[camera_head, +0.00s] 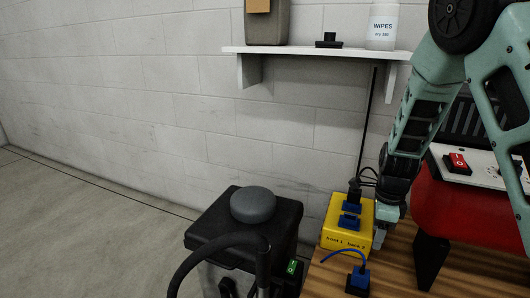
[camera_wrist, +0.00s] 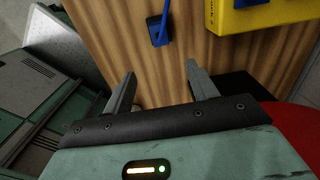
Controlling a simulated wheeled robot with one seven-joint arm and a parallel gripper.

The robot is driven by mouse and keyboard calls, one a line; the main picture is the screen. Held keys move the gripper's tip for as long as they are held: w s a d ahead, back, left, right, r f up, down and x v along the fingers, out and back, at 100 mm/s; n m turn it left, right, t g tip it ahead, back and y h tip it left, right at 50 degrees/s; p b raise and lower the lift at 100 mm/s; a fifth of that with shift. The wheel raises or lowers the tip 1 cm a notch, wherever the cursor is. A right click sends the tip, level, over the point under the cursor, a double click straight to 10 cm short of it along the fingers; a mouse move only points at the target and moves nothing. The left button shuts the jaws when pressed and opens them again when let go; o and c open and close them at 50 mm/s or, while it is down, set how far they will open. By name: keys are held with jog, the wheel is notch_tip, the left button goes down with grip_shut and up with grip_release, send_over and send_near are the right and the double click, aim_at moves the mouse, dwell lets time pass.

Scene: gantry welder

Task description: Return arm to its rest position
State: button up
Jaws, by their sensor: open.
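My arm (camera_head: 425,95) reaches down from the upper right in the head view, bent at the elbow. My gripper (camera_head: 380,232) hangs over the wooden bench, just beside the yellow socket box. In the wrist view my gripper (camera_wrist: 158,85) has its two fingers apart, with only bare wood showing between them. Nothing is held.
A blue plug (camera_head: 358,280) with a cable lies on the wooden bench (camera_head: 405,262). A red machine (camera_head: 462,212) stands right, a black-topped unit (camera_head: 285,213) left. A shelf (camera_head: 310,51) spans the wall.

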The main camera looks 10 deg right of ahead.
jog(key=s+a+r+n+y, duration=0.1)
jog(key=s+a+r+n, duration=0.3)
jog(key=a+n, duration=0.45)
jog(key=s+a+r+n, duration=0.5)
jog(key=a+n, duration=0.2)
jog(key=a, duration=0.3)
jog(key=s+a+r+n, duration=0.2)
jog(key=s+a+n, duration=0.1)
jog(key=s+n, duration=0.45)
jog(key=s+a+r+n, duration=0.2)
jog(key=s+a+n, duration=0.2)
jog(key=s+n, duration=0.3)
notch_tip(320, 180, up, 24)
jog(key=n+p, duration=0.2)
jog(key=p, duration=2.1)
jog(key=shift+h+p, duration=0.3)
jog(key=shift+p, duration=0.05)
jog(key=shift+d+r, duration=0.1)
